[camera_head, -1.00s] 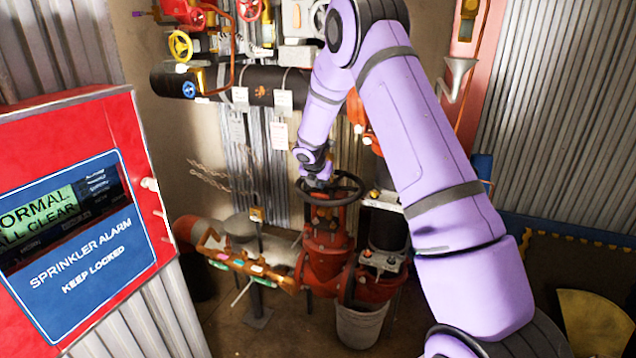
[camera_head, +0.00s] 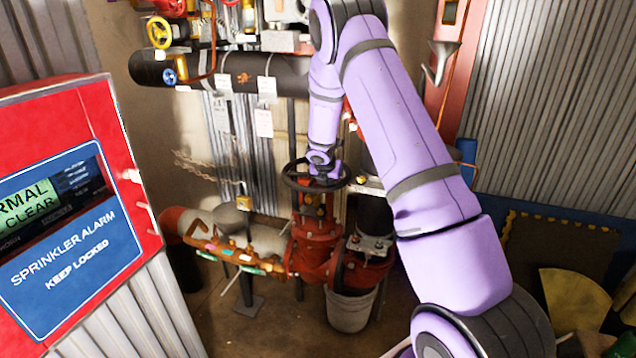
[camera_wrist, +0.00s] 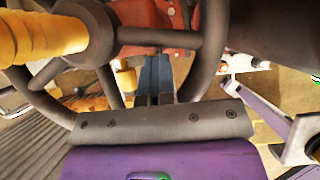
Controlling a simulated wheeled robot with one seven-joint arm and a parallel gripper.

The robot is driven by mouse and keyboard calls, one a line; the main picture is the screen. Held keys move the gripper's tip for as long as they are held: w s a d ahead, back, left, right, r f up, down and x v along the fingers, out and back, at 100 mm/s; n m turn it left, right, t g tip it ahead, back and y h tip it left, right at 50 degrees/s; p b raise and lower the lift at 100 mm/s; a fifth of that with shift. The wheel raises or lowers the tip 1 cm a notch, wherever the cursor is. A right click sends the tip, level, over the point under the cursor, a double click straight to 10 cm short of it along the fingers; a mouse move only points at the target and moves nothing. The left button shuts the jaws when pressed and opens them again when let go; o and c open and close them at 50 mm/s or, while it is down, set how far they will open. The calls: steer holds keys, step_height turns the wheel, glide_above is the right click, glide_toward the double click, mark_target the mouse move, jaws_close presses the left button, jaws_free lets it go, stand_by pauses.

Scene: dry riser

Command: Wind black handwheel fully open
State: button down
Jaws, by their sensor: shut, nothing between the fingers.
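The black handwheel (camera_head: 291,181) sits level on top of the red valve (camera_head: 314,245) in the head view. In the wrist view its rim (camera_wrist: 211,50), spokes and hub (camera_wrist: 88,32) fill the upper part, with a yellow stem (camera_wrist: 40,37) standing out from the hub. My gripper (camera_wrist: 154,88) is shut with nothing held. Its fingers reach down inside the rim, between spokes, close to the rim's inner side. I cannot tell whether they touch it. In the head view the fingertips are hidden by the wheel and my wrist.
A red sprinkler alarm cabinet (camera_head: 136,178) stands at the left. A dark horizontal pipe (camera_head: 225,72) with hanging tags and small coloured wheels runs behind. A grey bucket (camera_head: 350,308) stands under the valve. An orange level-like bar (camera_head: 225,250) lies along the pipe at left.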

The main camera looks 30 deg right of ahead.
steer(key=shift+s+d+f, duration=0.2)
steer(key=shift+s+f, duration=0.3)
steer(key=shift+s, duration=0.15)
steer(key=r, duration=0.4)
steer(key=a+r, duration=0.1)
steer(key=r, duration=0.1)
steer(key=shift+w, duration=0.15)
